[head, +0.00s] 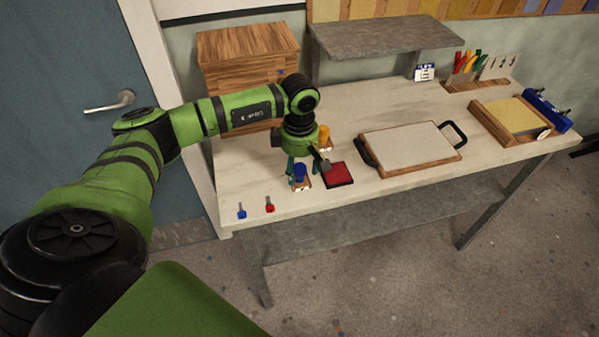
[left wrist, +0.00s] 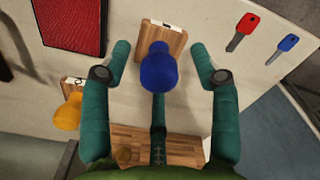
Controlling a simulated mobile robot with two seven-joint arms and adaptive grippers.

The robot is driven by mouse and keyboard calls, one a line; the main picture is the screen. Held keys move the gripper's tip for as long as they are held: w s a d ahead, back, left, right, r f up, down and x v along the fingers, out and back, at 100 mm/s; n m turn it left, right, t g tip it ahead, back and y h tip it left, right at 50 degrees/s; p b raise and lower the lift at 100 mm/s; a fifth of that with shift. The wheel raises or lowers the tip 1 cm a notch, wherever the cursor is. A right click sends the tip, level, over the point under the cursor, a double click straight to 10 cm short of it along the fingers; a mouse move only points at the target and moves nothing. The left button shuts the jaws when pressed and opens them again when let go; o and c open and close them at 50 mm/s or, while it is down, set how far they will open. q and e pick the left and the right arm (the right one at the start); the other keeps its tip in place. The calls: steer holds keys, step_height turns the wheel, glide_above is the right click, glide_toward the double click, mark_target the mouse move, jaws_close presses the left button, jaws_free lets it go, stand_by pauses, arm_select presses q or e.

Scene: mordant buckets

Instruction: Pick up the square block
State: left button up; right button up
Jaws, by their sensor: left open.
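A wooden block with a round blue knob (left wrist: 158,72) lies under my left gripper (left wrist: 161,50), its base showing above the knob in the left wrist view. The blue knob also shows in the head view (head: 300,172). The gripper is open, with teal fingers on either side of the block and a gap to each. A second wooden block with a yellow knob (left wrist: 68,112) is to the left in the wrist view, and behind the gripper in the head view (head: 324,134). Part of its base is hidden. My right gripper is out of view.
A red pad (head: 338,175) lies close to the right of the blue-knobbed block. A blue key-like piece (head: 241,211) and a red one (head: 269,205) lie near the table's front left edge. A board with black handles (head: 410,145) is further right. A wooden drawer box (head: 245,50) stands behind.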

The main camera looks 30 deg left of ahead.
mark_target(300, 165)
arm_select(q)
jaws_close()
stand_by(0.3)
steer(key=shift+w+r+b, duration=0.1)
steer(key=shift+r+b, duration=0.35)
step_height(300, 165, up, 3)
steer(key=shift+f+b, duration=0.2)
steer(key=shift+b, duration=0.65)
steer(key=s+d+r+b, duration=0.2)
steer(key=d+r+b, duration=0.2)
steer(key=d+r, duration=0.3)
steer(key=d, duration=0.4)
steer(key=shift+s+d+r, duration=0.15)
steer(key=shift+d+r, duration=0.1)
steer(key=shift+d, duration=0.05)
